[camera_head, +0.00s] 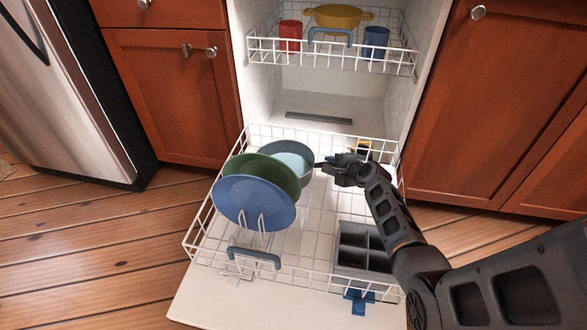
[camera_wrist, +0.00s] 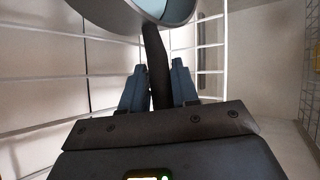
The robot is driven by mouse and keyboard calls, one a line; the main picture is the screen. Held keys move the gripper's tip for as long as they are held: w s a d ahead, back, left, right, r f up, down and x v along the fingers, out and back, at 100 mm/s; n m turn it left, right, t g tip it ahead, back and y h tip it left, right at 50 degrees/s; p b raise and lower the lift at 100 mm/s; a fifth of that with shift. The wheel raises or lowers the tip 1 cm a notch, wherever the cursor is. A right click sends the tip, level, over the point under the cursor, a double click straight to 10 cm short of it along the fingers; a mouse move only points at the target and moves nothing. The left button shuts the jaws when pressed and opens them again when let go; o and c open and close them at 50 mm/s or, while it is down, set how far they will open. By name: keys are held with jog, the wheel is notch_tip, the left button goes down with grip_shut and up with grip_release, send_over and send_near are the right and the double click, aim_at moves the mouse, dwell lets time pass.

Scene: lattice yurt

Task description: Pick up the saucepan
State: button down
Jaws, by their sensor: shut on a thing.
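The saucepan (camera_head: 298,150) is grey-blue with a pale inside. It is in the lower dishwasher rack, behind two plates that hide part of it. In the wrist view, its rounded body (camera_wrist: 112,14) is at the top edge, and its dark handle (camera_wrist: 156,50) runs down between my fingers. My gripper (camera_head: 326,164) reaches in from the right and is shut on the handle; the wrist view shows the blue-grey fingers (camera_wrist: 158,82) on both sides of it. I cannot tell whether the pan rests on the rack.
A green plate (camera_head: 270,170) and a blue plate (camera_head: 250,200) stand in the pulled-out lower rack (camera_head: 318,225). A grey cutlery basket (camera_head: 362,247) is at its front right. The upper rack (camera_head: 335,62) holds a yellow pot (camera_head: 337,16), a red cup (camera_head: 290,35) and a blue cup (camera_head: 375,42).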

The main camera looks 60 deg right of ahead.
jog(key=shift+r, duration=0.1)
notch_tip(320, 180, up, 18)
jog(key=p, duration=0.8)
jog(key=shift+p, duration=0.4)
